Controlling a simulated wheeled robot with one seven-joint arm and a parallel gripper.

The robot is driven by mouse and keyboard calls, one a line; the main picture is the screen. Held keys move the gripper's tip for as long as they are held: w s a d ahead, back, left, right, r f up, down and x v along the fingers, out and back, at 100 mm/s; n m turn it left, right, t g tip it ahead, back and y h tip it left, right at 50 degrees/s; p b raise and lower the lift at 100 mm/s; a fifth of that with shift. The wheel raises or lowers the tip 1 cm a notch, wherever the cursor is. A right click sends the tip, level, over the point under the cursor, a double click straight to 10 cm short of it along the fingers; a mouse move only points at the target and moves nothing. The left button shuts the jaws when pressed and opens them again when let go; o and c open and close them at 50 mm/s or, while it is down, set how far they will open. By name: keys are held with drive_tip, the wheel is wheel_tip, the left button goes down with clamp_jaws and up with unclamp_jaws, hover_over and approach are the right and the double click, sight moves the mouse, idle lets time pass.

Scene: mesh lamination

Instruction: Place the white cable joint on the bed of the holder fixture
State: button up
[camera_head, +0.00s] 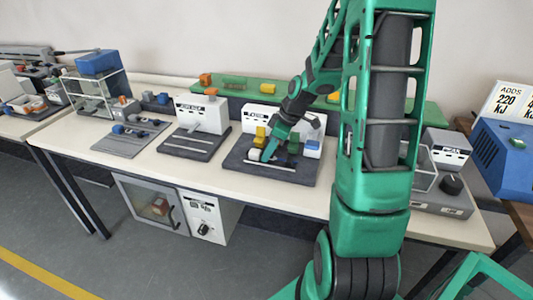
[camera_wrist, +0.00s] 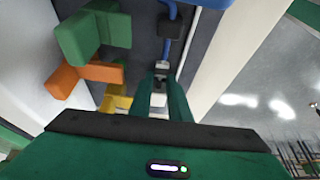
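The white cable joint (camera_wrist: 158,99) is a small white piece with a grey, dark-tipped end, between the two green fingers of my gripper (camera_wrist: 160,92) in the wrist view. The fingers appear closed on its sides. In the head view my gripper (camera_head: 265,156) is low over the dark holder fixture (camera_head: 290,175), and the white joint (camera_head: 254,155) shows at its left. The fixture also shows as a dark grey surface in the wrist view (camera_wrist: 146,45). Whether the joint touches the bed cannot be told.
The wrist view shows an orange block (camera_wrist: 82,78), a green block (camera_wrist: 95,32) and a blue part (camera_wrist: 170,50). Another dark fixture (camera_head: 188,145) stands left.

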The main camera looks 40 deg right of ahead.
sight(280, 158)
drive_tip(key=v, duration=1.1)
drive_tip(key=s+a+m+g+h, duration=0.1)
drive_tip(key=s+a+m, duration=0.1)
drive_tip(key=s+m, duration=0.5)
drive_tip(key=s+a+m+g+h, duration=0.1)
drive_tip(key=s+m, duration=0.6)
drive_tip(key=s, duration=1.1)
drive_tip(key=a+g, duration=0.1)
drive_tip(key=a, duration=0.1)
drive_tip(key=shift+s+a+r+g+h, duration=0.2)
drive_tip(key=shift+a+r+g+h, duration=0.1)
drive_tip(key=shift+r, duration=0.1)
drive_tip(key=shift+w+f, duration=0.25)
drive_tip(key=shift+w, duration=0.35)
